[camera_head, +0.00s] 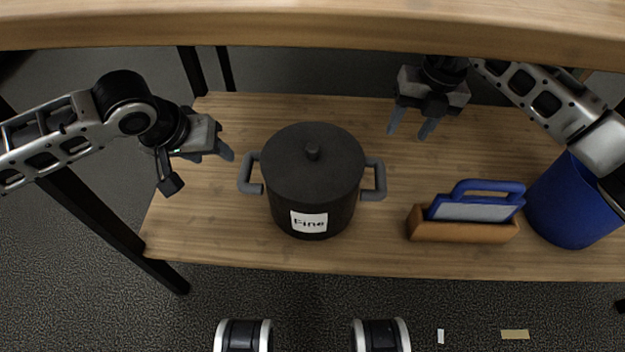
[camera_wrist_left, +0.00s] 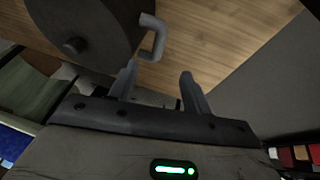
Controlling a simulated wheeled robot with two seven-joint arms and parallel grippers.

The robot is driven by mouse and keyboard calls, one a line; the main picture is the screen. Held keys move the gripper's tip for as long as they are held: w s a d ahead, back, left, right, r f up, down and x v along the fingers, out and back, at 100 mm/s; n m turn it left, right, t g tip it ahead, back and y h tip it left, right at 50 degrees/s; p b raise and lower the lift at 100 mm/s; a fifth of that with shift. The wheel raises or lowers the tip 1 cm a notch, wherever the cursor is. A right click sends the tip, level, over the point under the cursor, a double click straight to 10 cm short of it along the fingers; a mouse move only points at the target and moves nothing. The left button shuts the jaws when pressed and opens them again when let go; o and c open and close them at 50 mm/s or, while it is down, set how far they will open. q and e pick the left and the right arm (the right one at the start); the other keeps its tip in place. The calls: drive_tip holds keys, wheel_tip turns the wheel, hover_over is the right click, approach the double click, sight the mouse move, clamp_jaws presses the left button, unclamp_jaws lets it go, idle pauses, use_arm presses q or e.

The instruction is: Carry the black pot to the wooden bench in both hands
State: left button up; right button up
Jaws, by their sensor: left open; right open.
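The black pot (camera_head: 312,180) stands upright on a wooden shelf, lid on, with a white label reading "Fine" and a grey loop handle on each side. My left gripper (camera_head: 226,154) is open and empty, a little left of and behind the pot's left handle (camera_head: 249,174). In the left wrist view that handle (camera_wrist_left: 152,38) lies just beyond the open left fingers (camera_wrist_left: 157,80), apart from them, with part of the pot (camera_wrist_left: 85,30). My right gripper (camera_head: 410,128) is open and empty, behind and to the right of the right handle (camera_head: 376,180).
A wooden holder (camera_head: 462,230) with a blue-handled item (camera_head: 478,205) stands right of the pot. A blue bin (camera_head: 570,205) is further right. A wooden board (camera_head: 310,24) spans the top of the view above the shelf (camera_head: 200,235).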

sight(243, 171)
use_arm(q)
drive_tip(key=x, duration=1.6)
use_arm(e)
drive_tip(key=a+f, duration=0.1)
drive_tip(key=f, duration=0.4)
drive_tip(key=a+f, duration=0.1)
drive_tip(key=f, duration=0.4)
drive_tip(key=a+f, duration=0.1)
drive_tip(key=f, duration=0.4)
drive_tip(key=shift+w+f, duration=0.15)
drive_tip(key=shift+f, duration=0.25)
use_arm(q)
clamp_jaws()
use_arm(e)
clamp_jaws()
use_arm(q)
drive_tip(key=shift+w+r, duration=0.25)
drive_tip(key=shift+r, duration=0.1)
use_arm(e)
drive_tip(key=shift+w+r, duration=0.15)
drive_tip(key=shift+r, duration=0.2)
